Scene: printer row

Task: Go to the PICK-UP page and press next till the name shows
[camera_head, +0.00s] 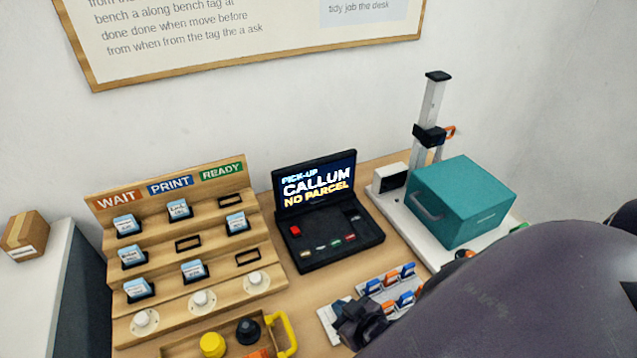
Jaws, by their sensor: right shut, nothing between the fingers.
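A black console (328,222) with a raised screen (315,184) stands on the bench. The screen reads PICK-UP, then CALLUM, then NO PARCEL. On the console's sloped face are a red button (295,230) at the left and a row of small coloured keys (335,242) near the front; their labels are too small to read. My right arm comes in from the lower right. Its dark gripper (346,314) is shut and empty, in front of the console and apart from it, over the edge of a white tray. My left gripper is not in view.
A wooden stepped rack (187,287) marked WAIT, PRINT, READY holds several cards left of the console. A teal box printer (462,203) stands at the right. A white tray (328,322) with blue and orange pieces and a yellow-handled wooden tray (277,338) lie in front.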

